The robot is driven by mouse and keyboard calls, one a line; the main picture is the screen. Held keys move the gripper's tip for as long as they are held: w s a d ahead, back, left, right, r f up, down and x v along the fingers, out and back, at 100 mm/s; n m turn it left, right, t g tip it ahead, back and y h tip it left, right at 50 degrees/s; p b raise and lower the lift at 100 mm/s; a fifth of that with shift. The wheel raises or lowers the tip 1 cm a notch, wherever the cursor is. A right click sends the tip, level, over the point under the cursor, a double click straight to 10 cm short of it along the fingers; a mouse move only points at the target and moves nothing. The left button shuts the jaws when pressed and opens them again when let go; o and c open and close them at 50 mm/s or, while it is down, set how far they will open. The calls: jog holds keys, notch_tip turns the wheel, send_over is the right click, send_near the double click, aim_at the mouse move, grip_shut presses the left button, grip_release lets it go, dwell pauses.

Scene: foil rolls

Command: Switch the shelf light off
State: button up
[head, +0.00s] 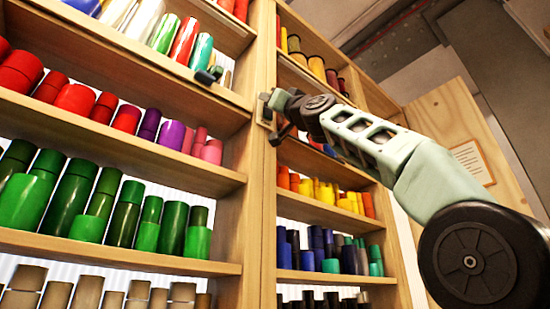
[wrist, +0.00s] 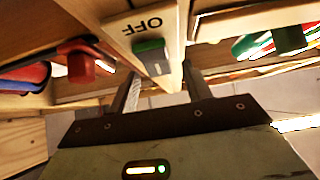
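In the wrist view a wooden post carries the black letters OFF, upside down in the picture. Just below them is a green switch (wrist: 150,56) with a grey lower part. My gripper (wrist: 162,80) has its two fingers apart, with nothing seen between them. The fingertips point at the post, one on each side of the switch's line; I cannot tell if they touch it. In the head view my gripper (head: 272,118) is at the upright between two shelf bays, and the switch cannot be made out there.
A red block (wrist: 80,62) and another green block (wrist: 288,38) stick out on either side in the wrist view. Shelves of coloured rolls (head: 95,210) flank the upright (head: 257,200). A small dark piece (head: 208,75) sits on an upper shelf edge. A wooden panel (head: 450,125) stands right.

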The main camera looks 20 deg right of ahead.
jog(key=b+v, duration=1.4)
jog(key=v, duration=0.3)
jog(key=shift+f+b, duration=0.2)
jog(key=shift+b, duration=0.2)
jog(key=shift+s, duration=0.15)
